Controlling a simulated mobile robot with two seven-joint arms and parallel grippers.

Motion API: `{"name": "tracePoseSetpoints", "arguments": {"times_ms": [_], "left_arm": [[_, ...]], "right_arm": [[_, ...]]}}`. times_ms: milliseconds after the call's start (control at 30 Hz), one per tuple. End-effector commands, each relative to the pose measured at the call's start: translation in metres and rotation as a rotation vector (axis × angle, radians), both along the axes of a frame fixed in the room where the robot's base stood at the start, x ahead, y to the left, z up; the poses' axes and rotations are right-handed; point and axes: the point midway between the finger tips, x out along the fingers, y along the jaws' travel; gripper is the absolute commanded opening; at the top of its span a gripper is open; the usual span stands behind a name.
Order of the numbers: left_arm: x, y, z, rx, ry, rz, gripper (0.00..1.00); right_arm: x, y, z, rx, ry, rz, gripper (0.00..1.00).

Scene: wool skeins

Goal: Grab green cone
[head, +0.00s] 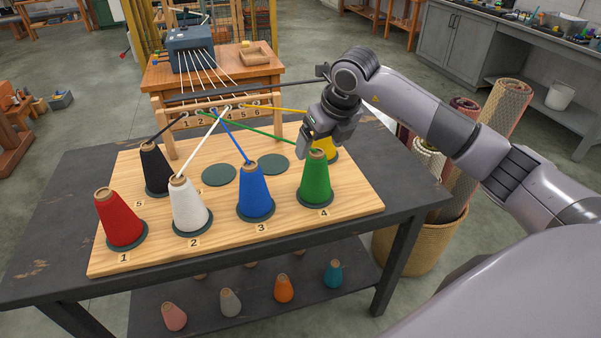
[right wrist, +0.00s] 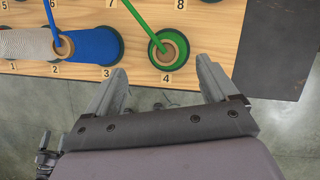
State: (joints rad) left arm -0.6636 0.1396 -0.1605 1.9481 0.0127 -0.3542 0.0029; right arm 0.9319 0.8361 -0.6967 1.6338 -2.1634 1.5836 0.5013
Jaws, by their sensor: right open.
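The green cone (head: 315,181) stands upright on a dark round pad at position 4 of the wooden board (head: 340,200). A green thread runs from its top to the numbered guide bar at the back. My right gripper (head: 312,146) is at the height of the cone's top, just behind it in the head view. In the right wrist view the gripper (right wrist: 161,66) is open, its fingers spread with nothing between them. The green cone (right wrist: 172,54) appears from above, just ahead of the fingertips. I cannot tell whether a finger touches it.
The blue cone (head: 255,191) stands left of the green one, then white (head: 188,206) and red (head: 123,221). The yellow cone (head: 331,147) is behind, partly hidden by my gripper. A black cone (head: 155,168) stands back left. Two pads (head: 219,174) are empty. Several threads cross the board.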

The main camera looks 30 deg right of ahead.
Motion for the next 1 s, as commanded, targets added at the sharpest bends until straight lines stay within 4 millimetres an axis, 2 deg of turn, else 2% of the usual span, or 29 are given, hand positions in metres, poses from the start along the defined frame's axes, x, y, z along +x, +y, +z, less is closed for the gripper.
{"name": "tracePoseSetpoints", "arguments": {"times_ms": [167, 600, 900, 933, 1000], "left_arm": [[0.010, 0.000, 0.008, 0.001, -0.022, 0.000, 0.82], [0.008, 0.001, 0.019, 0.000, -0.019, 0.001, 0.82], [0.007, 0.001, 0.019, 0.001, -0.017, 0.001, 0.82], [0.007, 0.001, 0.019, 0.001, -0.017, 0.001, 0.82], [0.007, 0.001, 0.018, 0.001, -0.017, 0.001, 0.82]], "right_arm": [[0.004, -0.007, -0.005, -0.025, 0.002, -0.017, 0.86], [0.024, -0.008, -0.058, -0.021, 0.000, -0.014, 0.86], [0.027, -0.008, -0.064, -0.022, -0.002, -0.014, 0.86], [0.027, -0.008, -0.064, -0.022, -0.002, -0.014, 0.83], [0.027, -0.008, -0.064, -0.022, -0.002, -0.014, 0.60]]}}
